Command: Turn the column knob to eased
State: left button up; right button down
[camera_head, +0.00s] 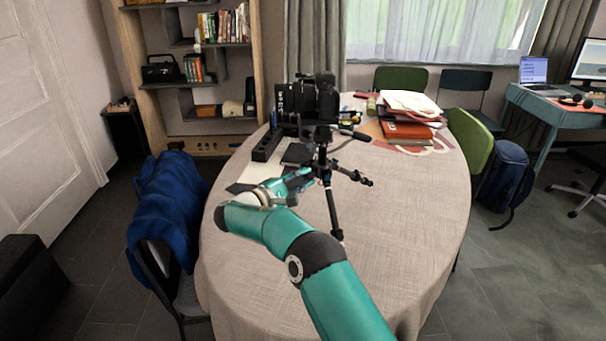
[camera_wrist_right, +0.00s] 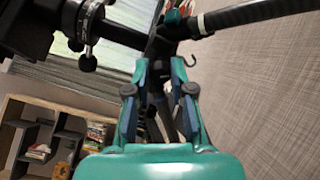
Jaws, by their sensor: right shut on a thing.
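A black tripod (camera_head: 333,207) stands on the oval table, its legs spread, with a black camera (camera_head: 308,101) on its head. My right gripper (camera_head: 307,179) reaches the tripod's column from the left, just below the head. In the right wrist view, the right gripper (camera_wrist_right: 163,68) has its fingertips closed around a small dark part at the column, which I take to be the column knob. The fingers mostly hide the knob, and its setting cannot be read. My left gripper is not in view.
The cloth-covered table (camera_head: 400,255) is clear at front right. A black box (camera_head: 267,144) lies left of the tripod; books and papers (camera_head: 407,129) are stacked behind right. A chair with a blue jacket (camera_head: 168,205) stands at left. Tripod handles (camera_head: 354,134) stick out to the right.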

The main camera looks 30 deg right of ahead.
jog(key=shift+a+f+n+p, duration=0.15)
jog(key=shift+n+p, duration=0.2)
jog(key=shift+n, duration=0.55)
jog(key=shift+d+f+n+p, duration=0.1)
jog(key=shift+n+p, duration=0.25)
jog(key=shift+n, duration=0.55)
jog(key=c, duration=1)
grip_release()
jog(key=shift+w, duration=0.1)
jog(key=shift+r, duration=0.1)
jog(key=s+a, duration=0.2)
jog(key=a, duration=1)
